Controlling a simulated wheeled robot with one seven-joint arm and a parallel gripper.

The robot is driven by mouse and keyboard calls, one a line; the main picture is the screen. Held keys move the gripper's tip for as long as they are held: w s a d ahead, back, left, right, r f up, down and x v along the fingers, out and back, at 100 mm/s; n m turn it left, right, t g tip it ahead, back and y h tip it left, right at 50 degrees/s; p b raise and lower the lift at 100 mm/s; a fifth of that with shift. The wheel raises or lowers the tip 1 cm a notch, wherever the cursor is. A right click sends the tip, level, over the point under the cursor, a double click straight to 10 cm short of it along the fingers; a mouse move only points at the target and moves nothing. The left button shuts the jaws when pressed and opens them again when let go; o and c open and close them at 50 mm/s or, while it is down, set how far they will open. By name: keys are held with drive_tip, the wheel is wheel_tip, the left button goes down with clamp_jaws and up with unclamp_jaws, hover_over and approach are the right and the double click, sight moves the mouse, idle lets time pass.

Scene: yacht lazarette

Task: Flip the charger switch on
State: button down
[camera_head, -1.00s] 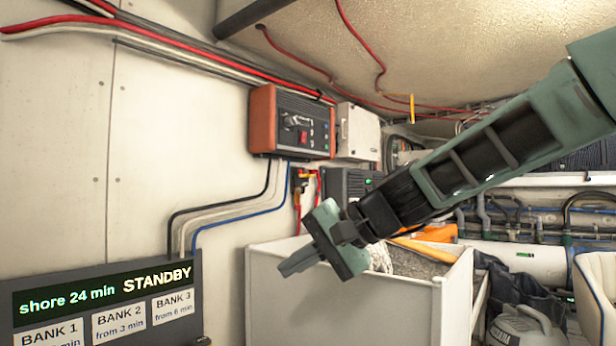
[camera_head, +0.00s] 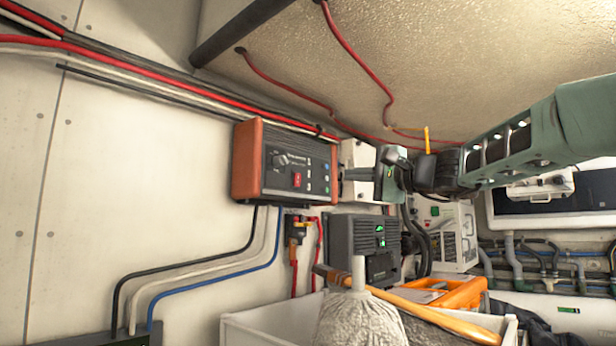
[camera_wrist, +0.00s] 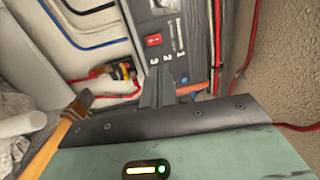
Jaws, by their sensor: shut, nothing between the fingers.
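The charger (camera_head: 285,162) is an orange-sided box with a dark front panel, mounted on the wall. Its panel carries a red switch (camera_head: 297,180), a dark knob and a column of small indicators. In the wrist view the panel (camera_wrist: 163,38) shows beyond the fingers, with the red switch (camera_wrist: 153,41) in clear sight. Whether the switch is on or off I cannot tell. My gripper (camera_head: 345,174) is shut and empty. Its fingertips point left at the right side of the charger's front panel; I cannot tell whether they touch it.
A white box (camera_head: 358,156) sits on the wall behind my gripper. Below are a dark unit with green displays (camera_head: 365,240) and a white bin (camera_head: 262,332) holding a mop and an orange-handled tool. Red cables (camera_head: 360,62) run overhead.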

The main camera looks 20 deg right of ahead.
sight(299, 175)
drive_tip(key=p+x, duration=0.7)
drive_tip(key=x, duration=0.6)
drive_tip(key=shift+r+p, duration=0.15)
drive_tip(key=shift+p, duration=0.2)
drive_tip(key=shift+w+a, duration=0.25)
drive_tip(key=shift+w, duration=0.15)
drive_tip(key=shift+w, duration=0.1)
drive_tip(key=shift+a+b, duration=0.15)
drive_tip(key=shift+b, duration=0.15)
